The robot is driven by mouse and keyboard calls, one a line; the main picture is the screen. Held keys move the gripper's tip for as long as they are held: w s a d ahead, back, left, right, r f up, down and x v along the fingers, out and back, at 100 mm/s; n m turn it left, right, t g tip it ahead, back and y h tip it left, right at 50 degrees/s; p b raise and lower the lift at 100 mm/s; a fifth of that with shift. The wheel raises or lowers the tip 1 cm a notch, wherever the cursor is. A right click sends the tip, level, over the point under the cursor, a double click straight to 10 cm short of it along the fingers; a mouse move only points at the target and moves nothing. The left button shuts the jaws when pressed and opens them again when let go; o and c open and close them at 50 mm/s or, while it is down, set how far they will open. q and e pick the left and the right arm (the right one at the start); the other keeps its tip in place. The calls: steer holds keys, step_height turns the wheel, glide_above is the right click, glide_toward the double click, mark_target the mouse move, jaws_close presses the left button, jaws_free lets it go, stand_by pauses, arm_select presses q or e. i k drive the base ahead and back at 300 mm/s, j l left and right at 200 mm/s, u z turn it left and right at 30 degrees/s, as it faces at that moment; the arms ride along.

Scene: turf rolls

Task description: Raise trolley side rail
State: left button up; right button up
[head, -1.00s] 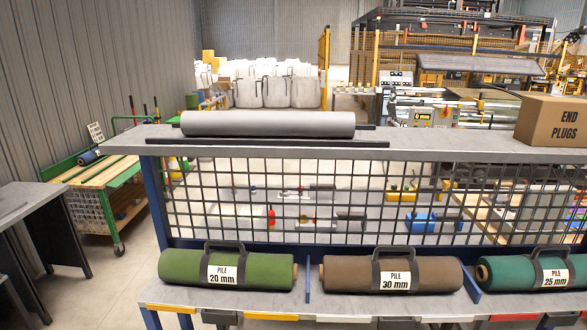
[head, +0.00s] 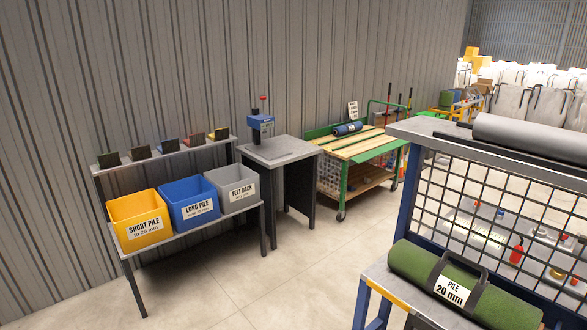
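The trolley (head: 362,145) stands against the corrugated wall, right of the middle in the head view. It has a green frame, a slatted wooden top, a lower shelf and wheels. A green panel along its near long side sits tilted outward at the top edge; I cannot tell for sure that this is the side rail (head: 380,149). A mesh panel shows at its left end. Neither of my grippers is in view.
A grey table (head: 279,151) with a blue device stands left of the trolley. Further left, a rack holds yellow, blue (head: 191,204) and grey bins. A bench with a green turf roll (head: 460,290) and mesh back fills the right. The floor (head: 290,250) between is clear.

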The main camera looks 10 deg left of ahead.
mark_target(386, 149)
steer(key=i+j+u, duration=0.15)
steer(key=j, duration=0.2)
steer(key=j+u, duration=0.15)
steer(key=j, duration=0.2)
steer(key=i+j+u, duration=0.15)
steer(key=j, duration=0.2)
steer(key=i+j+u, duration=0.3)
steer(key=i+j, duration=0.2)
steer(key=i+j+u, duration=0.35)
steer(key=i+j, duration=0.15)
steer(key=i, duration=0.35)
steer(key=i+l+z, duration=0.1)
steer(key=i+z, duration=0.7)
steer(key=i+j+z, duration=0.15)
steer(key=i+z, duration=0.25)
steer(key=i+l+z, duration=0.15)
steer(key=i+z, duration=0.55)
steer(key=i+j+z, duration=0.1)
steer(key=i+z, duration=0.25)
steer(key=i, duration=1.8)
steer(key=i+l+u, duration=0.2)
steer(key=i, duration=0.3)
steer(key=i+l+u, duration=0.2)
steer(key=i, duration=0.25)
steer(key=i+l+u, duration=0.2)
steer(key=i, duration=0.25)
